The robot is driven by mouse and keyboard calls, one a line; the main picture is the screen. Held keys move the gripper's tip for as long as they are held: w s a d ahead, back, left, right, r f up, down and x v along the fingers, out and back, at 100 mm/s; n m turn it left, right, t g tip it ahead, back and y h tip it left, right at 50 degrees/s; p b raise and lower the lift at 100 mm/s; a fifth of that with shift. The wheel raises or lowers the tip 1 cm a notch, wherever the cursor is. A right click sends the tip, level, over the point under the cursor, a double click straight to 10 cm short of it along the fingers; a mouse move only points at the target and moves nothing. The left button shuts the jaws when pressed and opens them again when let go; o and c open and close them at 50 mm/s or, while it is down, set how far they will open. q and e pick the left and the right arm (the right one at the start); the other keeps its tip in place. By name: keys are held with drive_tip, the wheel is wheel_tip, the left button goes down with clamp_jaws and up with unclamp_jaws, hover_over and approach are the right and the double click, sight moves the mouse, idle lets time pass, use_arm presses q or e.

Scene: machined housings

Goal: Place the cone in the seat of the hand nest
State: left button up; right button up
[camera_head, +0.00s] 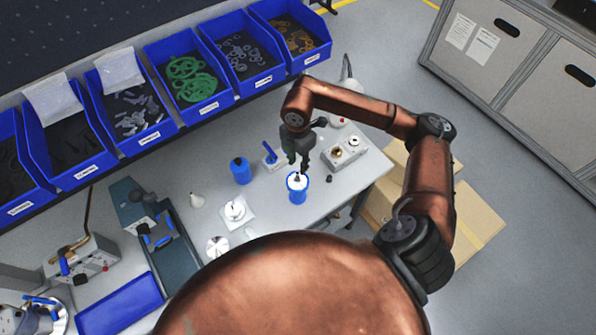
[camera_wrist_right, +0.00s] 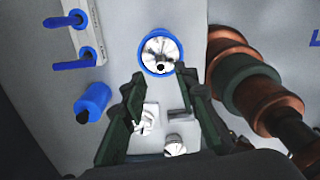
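A small pale cone (camera_head: 196,200) stands on the grey bench, left of the white square plate. A blue round holder with a pale, shiny top (camera_head: 297,187), which looks like the hand nest, stands near the bench's front edge. My right gripper (camera_head: 298,162) points down just above and behind this holder. In the right wrist view its fingers (camera_wrist_right: 160,88) are apart with nothing clearly held. My left gripper is not visible.
A blue bottle (camera_head: 241,171), a blue-handled tool (camera_head: 270,155), a white plate with a knob (camera_head: 236,211), a metal disc (camera_head: 217,246) and a small fixture (camera_head: 345,150) stand around. Blue parts bins (camera_head: 186,77) line the back. A clamp station (camera_head: 158,235) is left.

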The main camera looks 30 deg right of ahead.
sight(298, 173)
drive_tip(key=shift+r+b, duration=0.45)
drive_tip(key=shift+r, duration=2.3)
